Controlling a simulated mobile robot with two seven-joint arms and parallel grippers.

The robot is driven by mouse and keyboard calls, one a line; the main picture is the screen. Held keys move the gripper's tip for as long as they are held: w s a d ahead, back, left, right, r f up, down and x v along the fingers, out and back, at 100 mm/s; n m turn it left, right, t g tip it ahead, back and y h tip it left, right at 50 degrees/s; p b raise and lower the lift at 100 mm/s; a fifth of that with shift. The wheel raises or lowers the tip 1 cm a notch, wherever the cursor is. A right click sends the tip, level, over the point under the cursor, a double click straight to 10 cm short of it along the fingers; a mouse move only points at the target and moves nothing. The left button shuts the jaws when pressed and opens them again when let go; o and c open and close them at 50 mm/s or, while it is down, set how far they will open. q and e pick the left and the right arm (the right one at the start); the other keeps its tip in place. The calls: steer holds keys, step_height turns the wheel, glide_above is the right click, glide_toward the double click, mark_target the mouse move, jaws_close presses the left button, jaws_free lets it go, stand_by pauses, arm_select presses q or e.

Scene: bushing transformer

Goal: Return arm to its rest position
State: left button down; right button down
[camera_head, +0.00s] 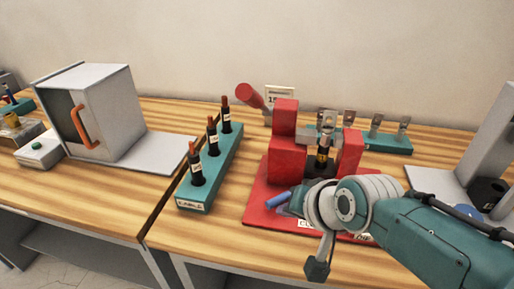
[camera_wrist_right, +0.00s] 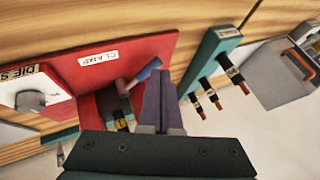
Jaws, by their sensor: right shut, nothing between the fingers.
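My right arm (camera_head: 430,235) reaches in from the lower right in the head view. Its wrist is over the front of the red clamp base (camera_head: 258,205), and my fingertips are hard to make out there. In the right wrist view my right gripper (camera_wrist_right: 163,82) is shut and empty, its fingers pressed together. The blue handle (camera_head: 278,199) of the clamp shows just left of the wrist. In the right wrist view the blue handle (camera_wrist_right: 146,71) appears beside the fingers; I cannot tell whether they touch. My left gripper is not in view.
A teal rack (camera_head: 207,180) holding three dark bushings stands left of the fixture. A red lever (camera_head: 248,94) and a teal rack (camera_head: 385,143) with metal terminals stand behind. A grey cabinet (camera_head: 110,105) is at left, a grey machine (camera_head: 495,150) at right.

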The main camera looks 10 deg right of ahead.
steer(key=shift+w, duration=0.1)
steer(key=s+d+r+n+g+h, duration=0.1)
steer(key=s+d+r+n, duration=0.15)
steer(key=s, duration=0.65)
steer(key=s+d+r+n+g, duration=0.15)
steer(key=s+r, duration=0.25)
steer(key=s, duration=0.4)
steer(key=s+d+r+n+g+h, duration=0.1)
steer(key=s+d+r+n+g, duration=0.2)
steer(key=s, duration=0.6)
step_height(320, 180, up, 29)
steer(key=a+t+p, duration=0.1)
steer(key=p, duration=2.7)
steer(key=shift+r, duration=0.15)
steer(key=shift+s+t, duration=0.1)
steer(key=shift+t, duration=0.15)
steer(key=shift+a, duration=0.15)
